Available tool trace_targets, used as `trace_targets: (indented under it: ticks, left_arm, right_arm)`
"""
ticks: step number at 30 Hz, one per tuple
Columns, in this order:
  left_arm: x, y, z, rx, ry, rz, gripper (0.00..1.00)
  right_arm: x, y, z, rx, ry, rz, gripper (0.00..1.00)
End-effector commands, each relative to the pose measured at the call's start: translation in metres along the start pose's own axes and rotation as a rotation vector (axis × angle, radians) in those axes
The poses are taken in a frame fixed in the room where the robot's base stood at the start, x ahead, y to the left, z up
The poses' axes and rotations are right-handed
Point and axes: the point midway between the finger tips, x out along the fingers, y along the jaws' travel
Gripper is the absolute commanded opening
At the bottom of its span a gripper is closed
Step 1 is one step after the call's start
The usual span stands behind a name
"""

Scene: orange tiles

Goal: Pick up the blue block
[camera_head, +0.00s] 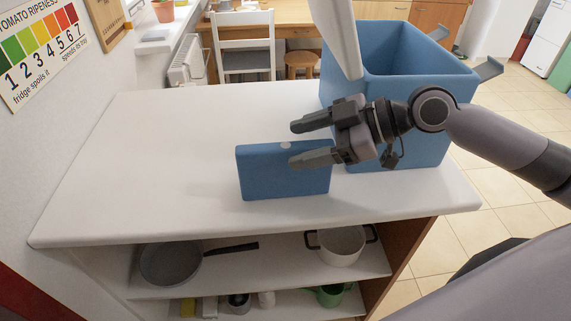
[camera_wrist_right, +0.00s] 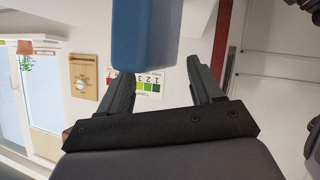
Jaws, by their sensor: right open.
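The blue block (camera_head: 262,178) is a wide, thin slab standing on edge on the white counter. A pale round spot shows on its top edge. My right gripper (camera_head: 294,144) reaches in from the right, open, its fingers pointing left at the block's right part. One finger overlaps the front face in the head view; the other is farther back, above the top edge. In the right wrist view the blue block (camera_wrist_right: 145,35) appears at the top, with the open right gripper (camera_wrist_right: 161,72) having a finger to either side. Contact cannot be told. My left gripper is not in view.
A large open blue bin (camera_head: 425,135) stands on the counter (camera_head: 150,160) behind the right gripper. The counter's left part is clear. A pan (camera_head: 170,264) and a white pot (camera_head: 341,246) sit on the shelf below. A white chair (camera_head: 244,45) stands behind.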

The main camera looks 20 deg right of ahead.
Motion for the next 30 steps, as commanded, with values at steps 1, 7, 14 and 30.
trace_targets:
  ticks: [1, 7, 14, 30]
  left_arm:
    - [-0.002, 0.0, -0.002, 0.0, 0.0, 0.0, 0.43]
    - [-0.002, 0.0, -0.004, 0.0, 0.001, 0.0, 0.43]
    - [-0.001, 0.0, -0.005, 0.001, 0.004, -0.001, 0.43]
    - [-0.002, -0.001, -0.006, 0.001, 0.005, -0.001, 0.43]
  right_arm:
    - [0.005, 0.001, -0.002, 0.0, 0.003, 0.0, 0.65]
    - [0.015, 0.0, 0.0, 0.0, -0.001, 0.002, 0.65]
    - [0.015, 0.0, 0.001, 0.0, -0.001, 0.002, 0.55]
    - [0.015, 0.0, 0.001, -0.001, -0.001, 0.002, 0.0]
